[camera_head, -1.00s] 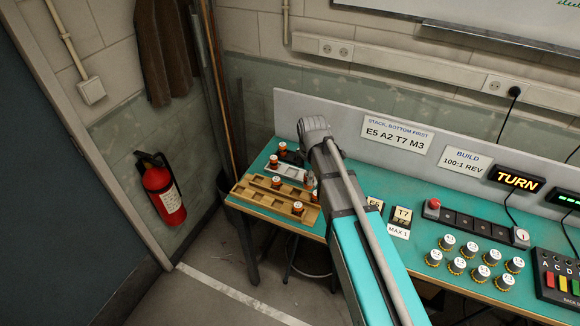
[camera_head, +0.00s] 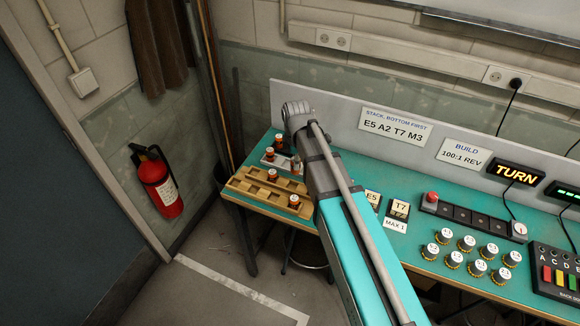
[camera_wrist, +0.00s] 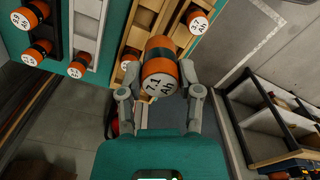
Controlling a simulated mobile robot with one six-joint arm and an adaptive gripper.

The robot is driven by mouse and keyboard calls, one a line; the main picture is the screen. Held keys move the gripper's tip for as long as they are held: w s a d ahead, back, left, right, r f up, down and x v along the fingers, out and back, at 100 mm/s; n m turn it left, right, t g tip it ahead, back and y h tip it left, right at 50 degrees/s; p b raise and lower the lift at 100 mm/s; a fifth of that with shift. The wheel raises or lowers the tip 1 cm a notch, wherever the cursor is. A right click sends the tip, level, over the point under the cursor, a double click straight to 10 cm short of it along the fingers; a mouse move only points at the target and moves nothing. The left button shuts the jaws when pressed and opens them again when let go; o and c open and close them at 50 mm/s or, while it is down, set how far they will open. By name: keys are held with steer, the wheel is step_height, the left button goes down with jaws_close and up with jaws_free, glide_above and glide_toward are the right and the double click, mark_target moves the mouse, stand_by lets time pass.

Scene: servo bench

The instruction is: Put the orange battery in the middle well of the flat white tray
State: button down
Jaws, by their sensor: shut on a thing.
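My gripper (camera_wrist: 160,92) is shut on an orange battery (camera_wrist: 158,70) with a dark middle band and a white end marked 7.1 Ah. The flat white tray (camera_wrist: 103,32) lies to the left of the held battery in the wrist view. Another orange-banded battery (camera_wrist: 77,68) sits at the tray's near end in that view; the wells further up look empty. In the head view the white tray (camera_head: 284,163) shows behind the wooden tray, partly hidden near my arm. My gripper's fingers are mostly hidden there by my arm.
A wooden tray (camera_head: 245,186) with several slots holds batteries at the bench's left end. A dark rack (camera_wrist: 57,45) with batteries flanks the white tray. A grey back panel (camera_head: 345,115) rises behind. Button caps (camera_head: 468,243) stand to the right.

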steer(key=shift+s+a+r, duration=0.15)
steer(key=shift+a+r, duration=0.25)
steer(key=shift+w+a+f+b, duration=0.4)
steer(key=shift+w+f+b, duration=1.1)
steer(key=shift+w, duration=0.65)
steer(key=shift+w+a+f+b, duration=0.4)
steer(key=shift+w+f+b, duration=1.1)
steer(key=shift+w, duration=0.7)
steer(key=shift+w+a+f+b, duration=0.4)
steer(key=shift+w+f+b, duration=1.1)
steer(key=shift+w, duration=0.65)
steer(key=shift+f, duration=0.1)
steer(key=shift+w+a+f+b, duration=0.15)
steer(key=shift+w+f+b, duration=0.35)
steer(key=shift+f+b, duration=0.2)
steer(key=shift+s+f+b, duration=0.1)
steer(key=shift+f+b, duration=1.15)
steer(key=shift+f, duration=0.05)
